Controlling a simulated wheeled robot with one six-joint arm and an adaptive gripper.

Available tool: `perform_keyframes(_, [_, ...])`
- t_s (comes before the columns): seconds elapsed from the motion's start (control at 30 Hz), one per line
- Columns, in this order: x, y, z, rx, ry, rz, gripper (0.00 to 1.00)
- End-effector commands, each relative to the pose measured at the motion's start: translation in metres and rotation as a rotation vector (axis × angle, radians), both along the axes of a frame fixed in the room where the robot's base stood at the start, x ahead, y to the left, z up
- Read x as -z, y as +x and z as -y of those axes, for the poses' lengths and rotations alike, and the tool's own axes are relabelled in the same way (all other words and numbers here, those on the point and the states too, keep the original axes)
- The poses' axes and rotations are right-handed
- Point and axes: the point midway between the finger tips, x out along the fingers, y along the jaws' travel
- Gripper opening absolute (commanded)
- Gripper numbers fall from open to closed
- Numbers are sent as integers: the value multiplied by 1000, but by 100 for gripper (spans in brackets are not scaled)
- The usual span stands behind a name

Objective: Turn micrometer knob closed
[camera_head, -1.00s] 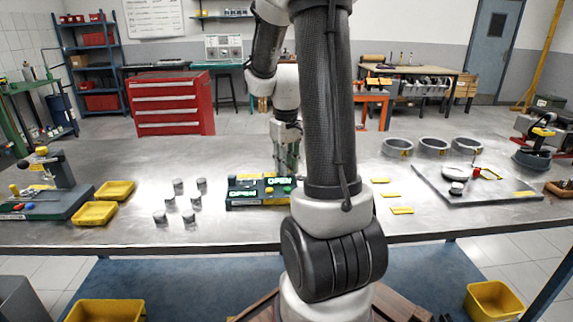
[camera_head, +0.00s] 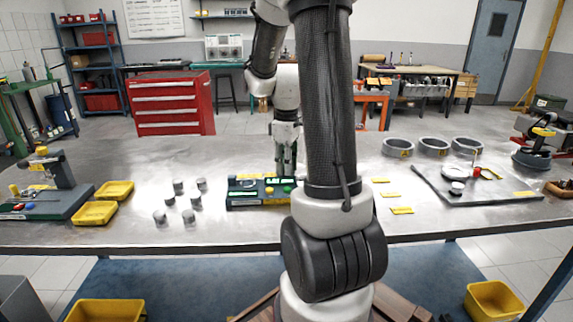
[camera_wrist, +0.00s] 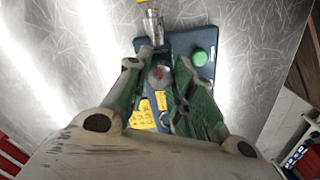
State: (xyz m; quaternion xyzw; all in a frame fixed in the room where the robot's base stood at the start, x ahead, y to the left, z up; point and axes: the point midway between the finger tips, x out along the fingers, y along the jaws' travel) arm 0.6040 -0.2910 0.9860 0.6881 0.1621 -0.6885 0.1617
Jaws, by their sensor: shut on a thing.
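The micrometer fixture (camera_head: 240,198) is a dark green block on the bench. It carries a green button, which also shows in the wrist view (camera_wrist: 199,57), and yellow labels. My gripper (camera_head: 287,172) points down over it, partly hidden by my own arm in the head view. In the wrist view my gripper (camera_wrist: 160,70) has its fingers on both sides of a round grey knob (camera_wrist: 157,80) with a red mark, and is shut on it. A silver cylinder (camera_wrist: 153,28) sticks out past the fixture's far edge. How far the knob is turned cannot be told.
Several grey cylinders (camera_head: 168,200) stand left of the fixture, with yellow trays (camera_head: 95,214) beyond them. Yellow tags (camera_head: 391,194), grey rings (camera_head: 434,147) and a dark board (camera_head: 490,198) lie to the right. The bench's front middle is clear.

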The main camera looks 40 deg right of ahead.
Motion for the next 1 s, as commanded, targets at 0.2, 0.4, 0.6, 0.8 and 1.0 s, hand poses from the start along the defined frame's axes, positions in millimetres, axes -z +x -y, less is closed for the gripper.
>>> perform_keyframes(0.2, [-1,2,1,-8,-3,5,0])
perform_keyframes(0.4, [-1,2,1,-8,-3,5,0])
perform_keyframes(0.6, [-1,1,0,-7,-2,3,47])
perform_keyframes(0.8, [0,1,0,-6,-1,2,47])
perform_keyframes(1.0, [-15,1,1,-6,-2,5,47])
